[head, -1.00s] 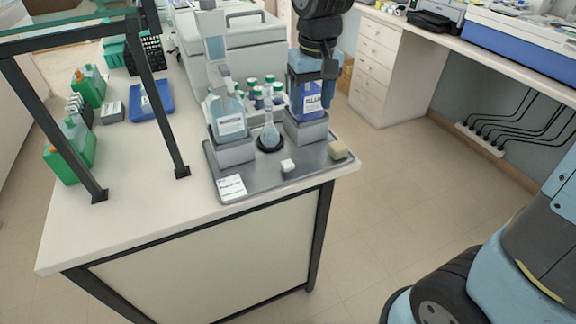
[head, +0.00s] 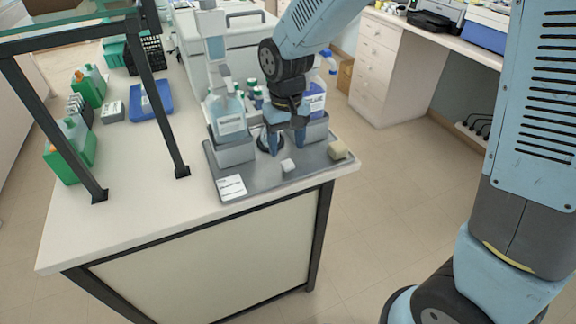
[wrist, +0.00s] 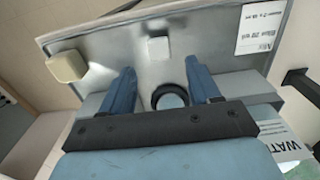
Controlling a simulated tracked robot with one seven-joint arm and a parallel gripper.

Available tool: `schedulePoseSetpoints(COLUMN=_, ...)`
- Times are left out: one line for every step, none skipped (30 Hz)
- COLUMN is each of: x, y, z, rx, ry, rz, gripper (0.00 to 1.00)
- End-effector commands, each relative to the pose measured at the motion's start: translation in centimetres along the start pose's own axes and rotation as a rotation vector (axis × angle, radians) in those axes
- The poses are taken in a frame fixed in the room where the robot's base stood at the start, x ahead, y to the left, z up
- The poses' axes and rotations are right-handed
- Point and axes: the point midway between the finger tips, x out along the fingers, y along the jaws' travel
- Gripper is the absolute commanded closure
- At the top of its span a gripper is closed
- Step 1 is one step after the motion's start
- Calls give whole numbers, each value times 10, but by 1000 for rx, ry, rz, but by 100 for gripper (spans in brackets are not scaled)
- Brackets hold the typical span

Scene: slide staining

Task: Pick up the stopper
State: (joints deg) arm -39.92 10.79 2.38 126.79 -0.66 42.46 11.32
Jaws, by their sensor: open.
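A small white stopper (head: 288,165) lies on the grey metal tray (head: 262,181), near its front edge. It also shows in the wrist view (wrist: 158,48), just beyond my fingertips and between their lines. My gripper (head: 287,150) points down over the tray, behind the stopper in the head view. In the wrist view my gripper (wrist: 163,72) has its two blue fingers wide apart with nothing between the tips. The flask on its black ring (wrist: 168,97) sits close below and between the fingers in that view. My gripper partly hides the flask in the head view.
A yellowish block (head: 338,150) lies at the tray's right corner. Wash bottles stand in grey holders behind, one with a white label (head: 231,124) and one blue (head: 314,98). A paper label (head: 231,187) lies front left. The bench front left is clear.

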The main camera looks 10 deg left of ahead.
Motion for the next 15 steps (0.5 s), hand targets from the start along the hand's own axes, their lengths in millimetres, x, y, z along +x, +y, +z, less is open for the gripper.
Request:
schedulePoseSetpoints(x=2, y=0, z=0, rx=0, ry=-1, rz=0, gripper=38)
schedulePoseSetpoints(x=4, y=0, z=1, rx=0, ry=-2, rz=0, gripper=38)
schedulePoseSetpoints(x=7, y=0, z=1, rx=-1, ry=-2, rz=0, gripper=38)
schedulePoseSetpoints(x=10, y=0, z=2, rx=-1, ry=-2, rz=0, gripper=38)
schedulePoseSetpoints(x=14, y=0, z=3, rx=-1, ry=-2, rz=0, gripper=38)
schedulePoseSetpoints(x=19, y=0, z=4, rx=-1, ry=-3, rz=1, gripper=38)
schedulePoseSetpoints(x=24, y=0, z=4, rx=-1, ry=-3, rz=1, gripper=38)
schedulePoseSetpoints(x=28, y=0, z=5, rx=-1, ry=-3, rz=1, gripper=38)
schedulePoseSetpoints(x=34, y=0, z=6, rx=-1, ry=-3, rz=1, gripper=38)
schedulePoseSetpoints(x=37, y=1, z=6, rx=-1, ry=-2, rz=1, gripper=38)
schedulePoseSetpoints(x=41, y=1, z=6, rx=0, ry=-3, rz=1, gripper=38)
schedulePoseSetpoints(x=45, y=0, z=5, rx=-1, ry=-3, rz=1, gripper=38)
schedulePoseSetpoints(x=48, y=0, z=5, rx=-1, ry=-1, rz=1, gripper=38)
schedulePoseSetpoints(x=49, y=0, z=5, rx=-1, ry=-1, rz=0, gripper=38)
schedulePoseSetpoints(x=51, y=0, z=5, rx=-1, ry=0, rz=0, gripper=38)
